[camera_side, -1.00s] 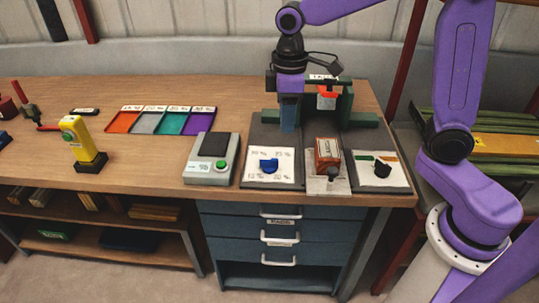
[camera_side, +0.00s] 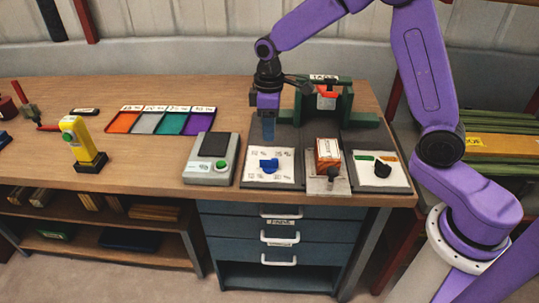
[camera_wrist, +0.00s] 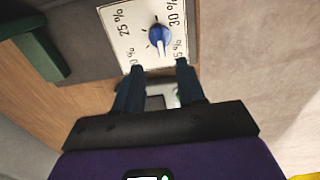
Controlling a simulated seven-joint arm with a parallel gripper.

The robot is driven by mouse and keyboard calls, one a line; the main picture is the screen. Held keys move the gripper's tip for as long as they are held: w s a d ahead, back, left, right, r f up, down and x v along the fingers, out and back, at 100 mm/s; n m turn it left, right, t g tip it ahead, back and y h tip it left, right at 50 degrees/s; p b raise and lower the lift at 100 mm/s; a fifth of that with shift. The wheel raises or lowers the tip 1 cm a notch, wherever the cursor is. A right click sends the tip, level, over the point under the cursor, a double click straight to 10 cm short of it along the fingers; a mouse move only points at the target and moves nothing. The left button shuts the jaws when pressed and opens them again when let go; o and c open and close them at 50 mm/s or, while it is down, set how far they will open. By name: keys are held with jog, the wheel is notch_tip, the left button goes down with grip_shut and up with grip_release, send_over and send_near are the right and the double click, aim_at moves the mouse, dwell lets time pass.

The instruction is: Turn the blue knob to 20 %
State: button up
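The blue knob (camera_side: 269,166) sits on a white dial plate (camera_side: 254,180) near the table's front edge. In the wrist view the knob (camera_wrist: 159,35) carries a white pointer, directed down the picture toward my gripper. The plate (camera_wrist: 128,40) reads 25 % at upper left and 30 % at upper right; the two lower labels are partly hidden by my fingers. My gripper (camera_side: 268,133) is above and behind the knob, apart from it. In the wrist view my gripper (camera_wrist: 158,78) has its fingers spread with nothing between them.
A grey box with a green button (camera_side: 221,166) stands left of the dial. An orange-and-white block (camera_side: 328,154) and a panel with a black knob (camera_side: 382,169) are to its right. A green stand (camera_side: 346,101) rises behind.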

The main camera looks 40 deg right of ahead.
aim_at(270, 159)
notch_tip(270, 159, down, 10)
dwell(0.4)
grip_shut()
